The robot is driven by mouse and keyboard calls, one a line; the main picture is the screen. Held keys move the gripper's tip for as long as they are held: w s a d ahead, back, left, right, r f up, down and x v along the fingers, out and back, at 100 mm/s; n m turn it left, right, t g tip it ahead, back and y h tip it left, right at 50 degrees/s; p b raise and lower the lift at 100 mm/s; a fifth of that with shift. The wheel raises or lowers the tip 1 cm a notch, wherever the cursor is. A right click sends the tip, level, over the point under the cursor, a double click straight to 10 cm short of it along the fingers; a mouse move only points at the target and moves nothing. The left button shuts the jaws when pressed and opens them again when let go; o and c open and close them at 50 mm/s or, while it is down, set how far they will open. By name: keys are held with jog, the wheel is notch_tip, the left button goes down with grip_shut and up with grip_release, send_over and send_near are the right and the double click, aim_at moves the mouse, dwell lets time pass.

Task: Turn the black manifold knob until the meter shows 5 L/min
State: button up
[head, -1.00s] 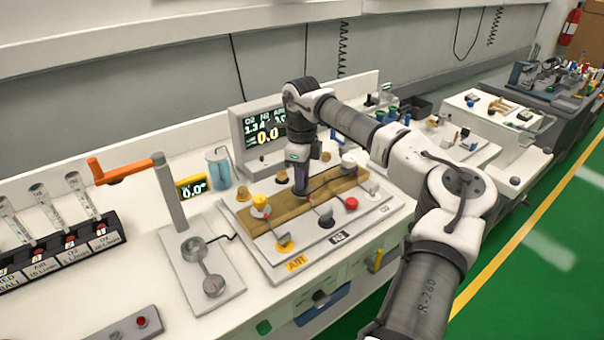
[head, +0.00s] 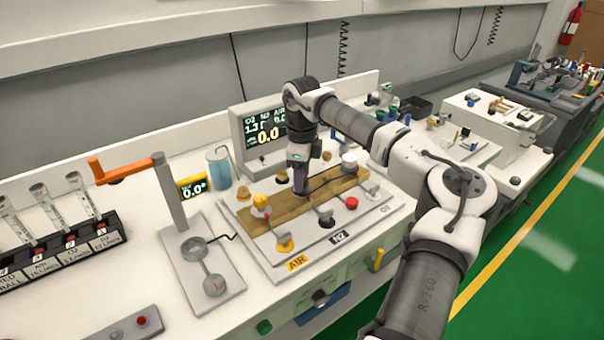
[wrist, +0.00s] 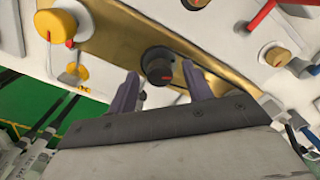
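My gripper (wrist: 160,82) is open, with one purple-grey finger on each side of the knob. The fingers look apart from the knob. In the head view my gripper (head: 299,190) points down over the brass bar (head: 262,222) and hides the black knob. The meter (head: 264,132) stands behind the manifold.
A yellow knob (head: 260,203) and a white knob (head: 349,160) flank my gripper on the bar. A red knob (head: 351,203) sits in front. Labels AIR (head: 296,262) and N2 (head: 339,237) mark the panel's front.

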notch_tip(320, 180, up, 14)
jog(key=b, duration=0.2)
dwell(0.4)
jog(key=shift+s+f, duration=0.1)
jog(key=shift+f, duration=0.1)
